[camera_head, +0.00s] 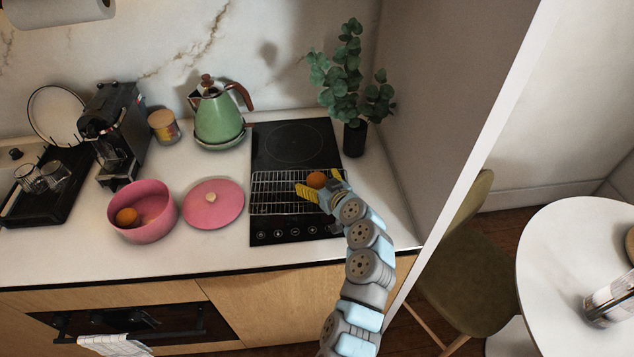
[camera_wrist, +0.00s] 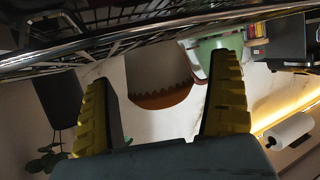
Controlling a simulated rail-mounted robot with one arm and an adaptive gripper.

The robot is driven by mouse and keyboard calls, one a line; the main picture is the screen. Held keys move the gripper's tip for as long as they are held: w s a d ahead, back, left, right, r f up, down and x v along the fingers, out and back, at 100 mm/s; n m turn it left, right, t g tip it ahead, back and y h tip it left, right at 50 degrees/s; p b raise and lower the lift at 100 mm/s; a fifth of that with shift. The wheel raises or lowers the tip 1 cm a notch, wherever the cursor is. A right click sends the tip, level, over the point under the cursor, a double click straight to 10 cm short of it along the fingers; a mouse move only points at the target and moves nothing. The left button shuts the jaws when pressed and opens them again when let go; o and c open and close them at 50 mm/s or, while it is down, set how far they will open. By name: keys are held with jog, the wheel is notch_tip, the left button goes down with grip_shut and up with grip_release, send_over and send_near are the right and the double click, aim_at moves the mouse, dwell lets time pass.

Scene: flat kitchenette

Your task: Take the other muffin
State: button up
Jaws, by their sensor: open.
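An orange-brown muffin (camera_head: 317,179) sits on the wire rack (camera_head: 265,207) over the black cooktop. My gripper (camera_head: 316,183) is open, with its yellow fingers on either side of this muffin. In the wrist view the muffin (camera_wrist: 162,98) shows between the two fingers of my gripper (camera_wrist: 164,70), with visible gaps on both sides. Another muffin (camera_head: 127,216) lies inside the pink pot (camera_head: 152,233) at the left.
The pink lid (camera_head: 214,204) lies flat between the pot and the cooktop (camera_head: 292,146). A green kettle (camera_head: 218,120) stands behind. A potted plant (camera_head: 354,138) and the side wall stand close right of the cooktop. A coffee machine (camera_head: 113,125) is at the left.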

jog(key=shift+c, duration=0.4)
jog(key=c, duration=1.3)
jog(key=shift+o, duration=0.2)
